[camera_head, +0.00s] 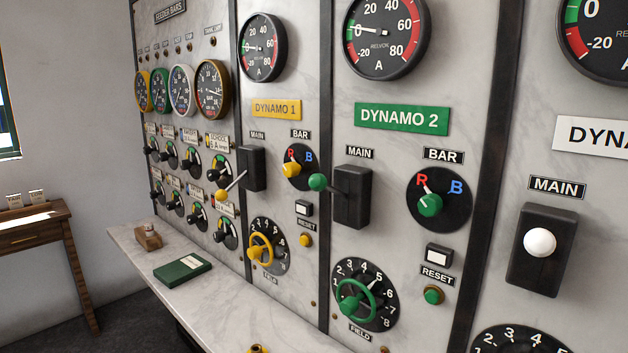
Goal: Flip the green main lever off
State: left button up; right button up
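The green main lever (317,182) belongs to the DYNAMO 2 panel. Its green ball knob is on a short rod that sticks out to the left from a black switch box (353,197) under a MAIN label. The rod looks roughly level in the picture. Nothing touches the knob and nothing hides it. Neither of my grippers is in view. The green DYNAMO 2 plate (402,119) is above the box.
A yellow-knobbed main lever (222,195) is to the left, tilted down. A white-knobbed one (540,242) is to the right. Below are a green handwheel (357,302) and a marble ledge (235,310) bearing a green book (183,269). Space before the panel looks clear.

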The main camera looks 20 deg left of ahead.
aim_at(317, 182)
jog(key=j, duration=1.15)
jog(key=k+j+z, duration=0.15)
jog(key=j, duration=0.95)
